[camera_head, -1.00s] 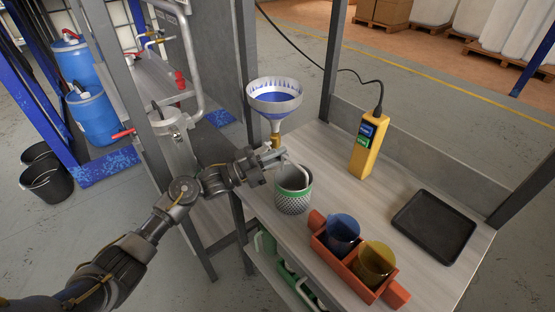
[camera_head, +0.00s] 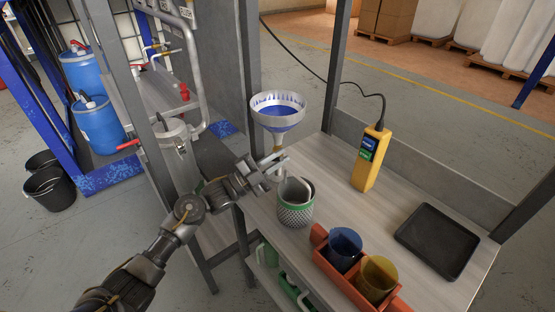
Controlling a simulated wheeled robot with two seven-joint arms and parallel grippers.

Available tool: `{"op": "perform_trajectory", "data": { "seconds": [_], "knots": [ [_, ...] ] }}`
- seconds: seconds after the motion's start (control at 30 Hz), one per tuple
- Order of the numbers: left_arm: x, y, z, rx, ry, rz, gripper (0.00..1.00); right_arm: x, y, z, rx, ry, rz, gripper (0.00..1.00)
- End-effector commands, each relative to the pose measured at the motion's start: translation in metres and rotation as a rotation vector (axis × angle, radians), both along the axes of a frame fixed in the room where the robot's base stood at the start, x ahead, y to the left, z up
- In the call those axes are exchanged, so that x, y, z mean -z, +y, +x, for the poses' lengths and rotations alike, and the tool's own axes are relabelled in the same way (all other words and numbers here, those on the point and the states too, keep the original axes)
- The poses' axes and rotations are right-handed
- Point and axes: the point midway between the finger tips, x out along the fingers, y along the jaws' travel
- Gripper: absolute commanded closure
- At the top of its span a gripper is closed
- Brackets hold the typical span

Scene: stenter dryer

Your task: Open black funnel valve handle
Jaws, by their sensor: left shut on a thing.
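A white funnel (camera_head: 278,112) with blue inside stands above the far left part of the table, its spout pointing down. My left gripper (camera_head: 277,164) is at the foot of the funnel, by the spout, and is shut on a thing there. That thing is small and mostly hidden by the fingers; the black valve handle cannot be made out clearly. A pot with a mesh-like grey side and a green band (camera_head: 295,204) stands on the table just below the gripper. My right gripper is not in view.
On the table (camera_head: 400,190) stand a yellow handheld device (camera_head: 369,162) with a cable, a black tray (camera_head: 438,240), and an orange holder (camera_head: 320,240) with a blue cup (camera_head: 344,247) and a yellow cup (camera_head: 377,277). Grey frame posts border the table.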

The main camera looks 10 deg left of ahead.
Motion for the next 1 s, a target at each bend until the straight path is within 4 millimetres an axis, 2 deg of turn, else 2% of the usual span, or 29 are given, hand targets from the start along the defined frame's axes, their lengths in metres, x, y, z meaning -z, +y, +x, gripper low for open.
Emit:
{"op": "perform_trajectory", "data": {
  "seconds": [0.23, 0.27, 0.4, 0.77, 1.0],
  "knots": [
    [0.000, 0.000, 0.000, 0.000, -0.001, 0.000, 1.00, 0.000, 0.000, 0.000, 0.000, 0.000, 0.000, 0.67],
    [0.000, 0.000, 0.000, 0.000, -0.001, 0.000, 0.83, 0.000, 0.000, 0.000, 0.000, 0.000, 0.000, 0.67],
    [0.000, 0.000, 0.000, 0.000, -0.001, 0.000, 0.65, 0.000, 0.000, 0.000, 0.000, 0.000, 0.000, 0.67],
    [0.004, 0.005, -0.003, -0.001, 0.000, 0.002, 0.65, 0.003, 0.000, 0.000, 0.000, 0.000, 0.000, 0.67],
    [0.022, 0.037, -0.023, -0.001, 0.000, 0.003, 0.65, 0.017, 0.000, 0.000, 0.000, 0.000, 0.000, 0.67]
  ]
}}
